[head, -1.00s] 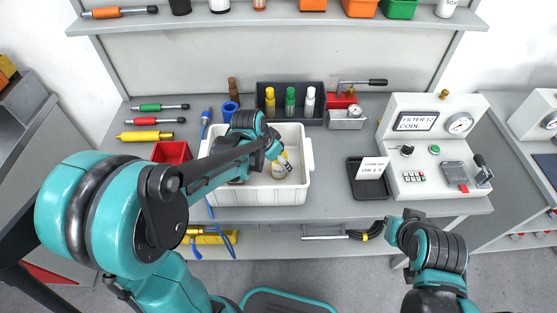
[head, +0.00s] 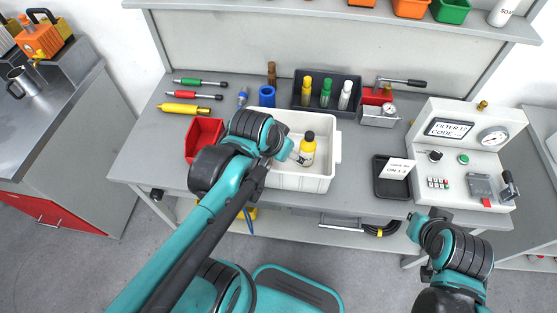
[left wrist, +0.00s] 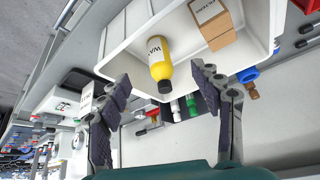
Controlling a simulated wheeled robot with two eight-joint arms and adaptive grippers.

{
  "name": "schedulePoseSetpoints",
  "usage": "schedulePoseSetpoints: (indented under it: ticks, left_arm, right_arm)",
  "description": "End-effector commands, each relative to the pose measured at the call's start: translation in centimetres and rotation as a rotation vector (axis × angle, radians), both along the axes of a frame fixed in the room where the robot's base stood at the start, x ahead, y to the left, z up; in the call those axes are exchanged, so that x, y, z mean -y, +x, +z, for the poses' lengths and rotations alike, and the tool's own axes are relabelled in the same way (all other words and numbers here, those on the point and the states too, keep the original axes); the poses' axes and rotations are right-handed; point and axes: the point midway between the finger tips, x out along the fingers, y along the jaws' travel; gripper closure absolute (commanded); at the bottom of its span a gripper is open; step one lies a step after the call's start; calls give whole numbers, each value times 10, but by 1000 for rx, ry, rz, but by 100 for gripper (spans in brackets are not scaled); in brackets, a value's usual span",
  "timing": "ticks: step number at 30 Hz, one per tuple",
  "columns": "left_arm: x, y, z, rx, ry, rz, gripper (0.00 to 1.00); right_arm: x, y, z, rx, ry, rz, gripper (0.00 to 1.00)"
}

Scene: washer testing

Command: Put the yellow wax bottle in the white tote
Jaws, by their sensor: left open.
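The yellow wax bottle (head: 307,152), with a black cap, stands in the white tote (head: 315,183) in the head view, in its right half. In the left wrist view the bottle (left wrist: 160,62) shows its WAX label inside the tote (left wrist: 118,38). A brown filter box (left wrist: 214,20) is also in the tote there. My left gripper (head: 284,152) is over the tote, just left of the bottle. In the left wrist view its fingers (left wrist: 160,80) are spread apart with nothing held, and the bottle is beyond them. My right gripper (head: 416,222) is near the bench's front edge; its jaws are unclear.
A dark caddy (head: 322,108) of small bottles stands behind the tote. A red bin (head: 203,140) is left of it. A black tray (head: 391,178) and a control panel (head: 462,150) stand to the right. A shelf (head: 330,10) spans the back.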

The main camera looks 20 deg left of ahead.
Motion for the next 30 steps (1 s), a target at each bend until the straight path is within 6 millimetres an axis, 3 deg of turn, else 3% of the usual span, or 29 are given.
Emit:
schedulePoseSetpoints:
  ticks: [3,9,30]
  left_arm:
    - [-2,-27,-1,52,-17,89,35]
    - [-5,-45,-4,101,-39,169,35]
    - [-6,-46,-5,106,-42,177,35]
  right_arm:
    - [0,0,0,0,0,0,100]
    - [0,0,0,0,0,0,100]
    - [0,0,0,0,0,0,100]
